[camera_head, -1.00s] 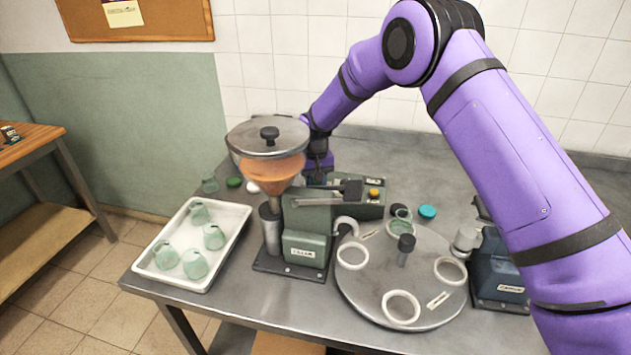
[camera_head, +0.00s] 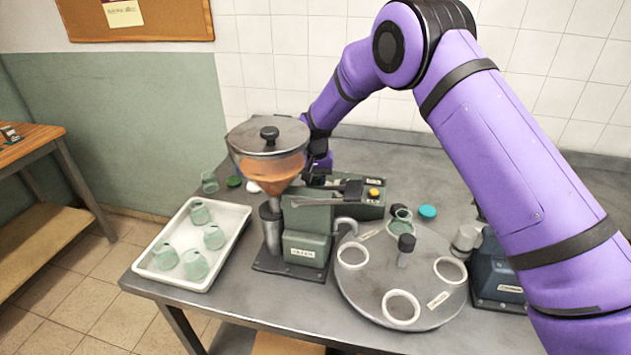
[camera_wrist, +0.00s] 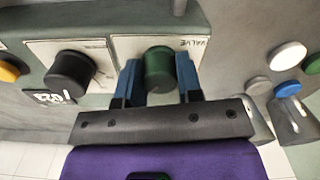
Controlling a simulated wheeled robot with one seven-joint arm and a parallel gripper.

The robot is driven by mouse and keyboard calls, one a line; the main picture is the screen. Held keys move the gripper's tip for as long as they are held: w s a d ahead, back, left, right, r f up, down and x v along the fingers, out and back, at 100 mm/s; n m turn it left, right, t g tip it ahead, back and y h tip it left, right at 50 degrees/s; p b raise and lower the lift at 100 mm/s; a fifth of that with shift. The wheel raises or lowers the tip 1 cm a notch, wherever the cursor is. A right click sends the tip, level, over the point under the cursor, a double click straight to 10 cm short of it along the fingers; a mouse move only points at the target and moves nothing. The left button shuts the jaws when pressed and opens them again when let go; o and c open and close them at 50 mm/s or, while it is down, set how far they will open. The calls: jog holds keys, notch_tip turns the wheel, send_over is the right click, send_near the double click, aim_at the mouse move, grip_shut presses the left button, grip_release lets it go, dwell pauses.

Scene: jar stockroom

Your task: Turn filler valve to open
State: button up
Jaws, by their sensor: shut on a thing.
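The filler machine (camera_head: 306,218) stands on the metal table, with a hopper (camera_head: 270,165) of orange contents under a lid. In the wrist view, a green knob (camera_wrist: 159,66) sits on a pale panel labelled VALVE, which appears upside down. My gripper (camera_wrist: 159,78) has its blue fingers on both sides of this knob and is shut on it. The knob's pointer mark and exact angle cannot be made out. In the head view the fingers and the knob are hidden behind the machine.
A black knob (camera_wrist: 70,73) sits on the panel beside the valve. A white tray (camera_head: 240,232) with several green jars stands left of the filler. A round turntable (camera_head: 425,314) with pale rings is to the right. A blue machine (camera_head: 497,270) stands beyond it.

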aim_at(316, 179)
jog(key=o, duration=0.9)
notch_tip(316, 179, up, 11)
jog(key=shift+f, duration=0.1)
